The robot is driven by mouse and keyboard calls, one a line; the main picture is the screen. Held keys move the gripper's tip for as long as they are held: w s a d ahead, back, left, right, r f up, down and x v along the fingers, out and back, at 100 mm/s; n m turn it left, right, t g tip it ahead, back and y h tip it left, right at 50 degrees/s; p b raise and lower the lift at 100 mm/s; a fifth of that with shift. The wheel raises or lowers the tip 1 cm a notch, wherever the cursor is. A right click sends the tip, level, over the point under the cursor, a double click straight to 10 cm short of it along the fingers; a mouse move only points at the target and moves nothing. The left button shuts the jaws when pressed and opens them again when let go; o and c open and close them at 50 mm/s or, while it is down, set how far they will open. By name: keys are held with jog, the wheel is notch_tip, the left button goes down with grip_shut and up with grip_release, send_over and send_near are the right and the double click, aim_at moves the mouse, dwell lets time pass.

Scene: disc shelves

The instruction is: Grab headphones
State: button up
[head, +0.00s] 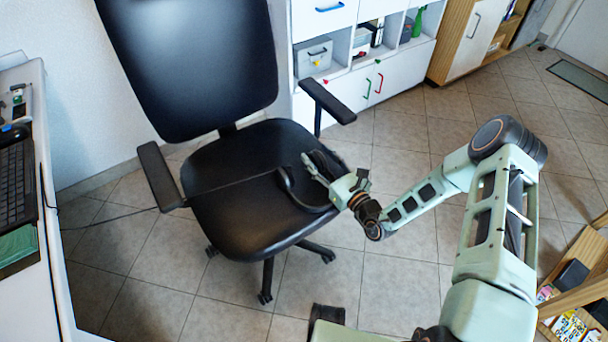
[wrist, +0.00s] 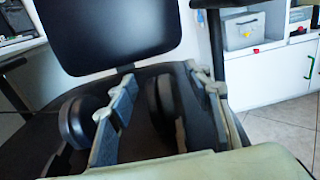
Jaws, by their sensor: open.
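The black headphones (head: 287,184) lie on the seat of a black office chair (head: 225,185), near its right edge. Dark on dark, their outline is partly hard to make out. In the wrist view one ear cup (wrist: 72,122) is left of my left finger, and the other ear cup (wrist: 162,103) is between my two fingers. My gripper (head: 314,170) is open over the right side of the seat, close to the headphones; it also shows in the wrist view (wrist: 160,78). Whether a finger touches the headphones I cannot tell.
The chair's armrests (head: 327,100) (head: 160,176) flank the seat, and its backrest (head: 190,65) rises behind. A white desk with a keyboard (head: 18,190) is at the left. White cabinets (head: 365,88) stand behind; a wooden shelf (head: 585,265) is at the right. Tiled floor lies between.

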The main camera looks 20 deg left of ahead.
jog(key=shift+c, duration=0.4)
grip_shut()
